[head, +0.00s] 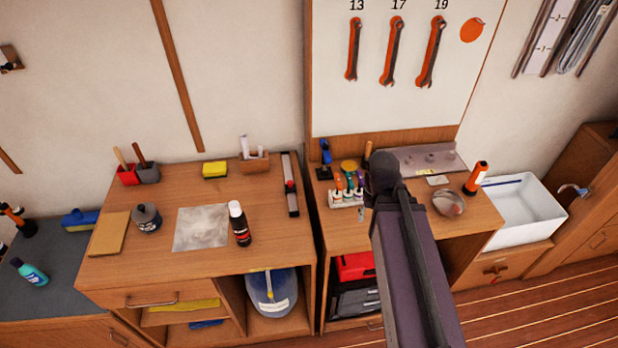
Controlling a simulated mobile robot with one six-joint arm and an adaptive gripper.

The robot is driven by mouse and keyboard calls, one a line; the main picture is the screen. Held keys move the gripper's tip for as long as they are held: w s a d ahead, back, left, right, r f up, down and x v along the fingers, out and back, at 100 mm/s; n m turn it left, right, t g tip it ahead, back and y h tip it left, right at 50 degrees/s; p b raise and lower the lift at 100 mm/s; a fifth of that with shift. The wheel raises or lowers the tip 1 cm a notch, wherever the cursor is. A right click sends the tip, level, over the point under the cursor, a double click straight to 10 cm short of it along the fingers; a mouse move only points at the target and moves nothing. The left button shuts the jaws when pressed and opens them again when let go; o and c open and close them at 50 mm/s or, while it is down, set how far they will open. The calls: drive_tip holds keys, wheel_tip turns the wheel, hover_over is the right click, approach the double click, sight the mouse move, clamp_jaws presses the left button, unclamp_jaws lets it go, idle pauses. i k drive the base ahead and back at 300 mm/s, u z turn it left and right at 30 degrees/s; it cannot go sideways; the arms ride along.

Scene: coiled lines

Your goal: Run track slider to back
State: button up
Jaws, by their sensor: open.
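The track (294,208) is a dark, narrow strip with light edges. It lies near the right edge of the left wooden bench top and runs from the back toward the front. A small slider with a red mark (290,185) sits on it, about midway along. My arm rises from the bottom right over the right bench, to the right of the track and apart from it. My gripper cannot be made out; my own arm seems to hide it.
On the left bench (160,262) stand a black bottle with a white cap (240,224), a grey sheet (201,228), a yellow sponge (215,170) and a wooden holder (254,163). A gap separates the benches. A rack of small bottles (347,195) stands right of the track.

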sight(290, 187)
drive_tip(key=z, duration=0.75)
drive_tip(key=k, duration=0.75)
drive_tip(key=u, duration=1)
drive_tip(key=i, duration=0.95)
